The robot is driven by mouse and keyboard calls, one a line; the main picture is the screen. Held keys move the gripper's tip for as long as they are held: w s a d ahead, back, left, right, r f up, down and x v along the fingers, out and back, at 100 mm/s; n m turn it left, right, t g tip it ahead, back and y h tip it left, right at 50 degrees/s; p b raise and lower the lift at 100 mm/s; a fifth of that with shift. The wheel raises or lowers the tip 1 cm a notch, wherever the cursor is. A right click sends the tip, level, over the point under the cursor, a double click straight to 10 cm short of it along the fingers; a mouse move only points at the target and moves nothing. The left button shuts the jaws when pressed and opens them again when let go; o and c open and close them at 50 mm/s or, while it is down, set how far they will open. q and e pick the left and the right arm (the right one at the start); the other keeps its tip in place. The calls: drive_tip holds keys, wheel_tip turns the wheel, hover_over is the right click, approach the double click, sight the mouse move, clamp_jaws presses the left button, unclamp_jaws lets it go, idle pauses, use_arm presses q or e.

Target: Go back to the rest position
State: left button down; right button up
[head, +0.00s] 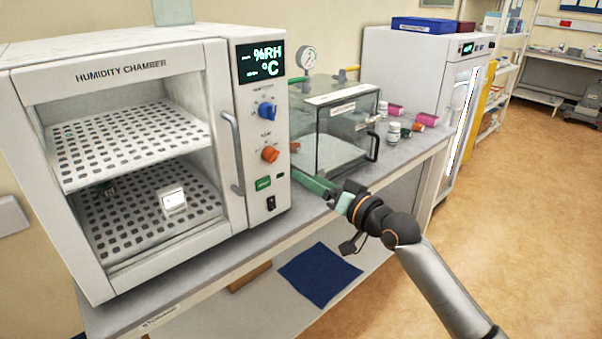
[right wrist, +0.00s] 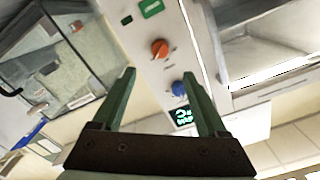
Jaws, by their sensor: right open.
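My right gripper (head: 314,183) reaches in from the lower right in the head view, its green fingers just in front of the right edge of the humidity chamber's control panel. In the right wrist view the two green fingers (right wrist: 165,100) stand apart with nothing between them. The humidity chamber (head: 120,55) is on the left of the bench, its door shut as far as I can tell. A small white box (head: 173,201) sits on its lower perforated shelf. The panel's orange knob (right wrist: 159,49) and blue knob (right wrist: 179,88) show beyond the fingers. My left gripper is not in view.
A clear glass box (head: 340,135) with a gauge stands right of the chamber. Several small bottles (head: 393,132) are near the bench's (head: 290,219) right end. A white cabinet (head: 410,65) stands behind. A dark blue mat (head: 319,274) lies below. Open floor (head: 520,220) is at right.

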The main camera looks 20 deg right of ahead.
drive_tip(key=s+a+f+n+g+h, duration=0.15)
drive_tip(key=s+f, duration=0.35)
drive_tip(key=f, duration=0.6)
drive_tip(key=s+a+f+g+h, duration=0.1)
drive_tip(key=s+a+f+g, duration=0.15)
drive_tip(key=s+f, duration=0.6)
drive_tip(key=s+a+f+n+g+h, duration=0.1)
drive_tip(key=s+a+f+n+g, duration=0.1)
drive_tip(key=s+f, duration=1.5)
drive_tip(key=shift+s+a+f+n+g, duration=0.35)
drive_tip(key=shift+s+a+f+g, duration=0.05)
drive_tip(key=shift+a+g, duration=0.55)
drive_tip(key=shift+c, duration=0.3)
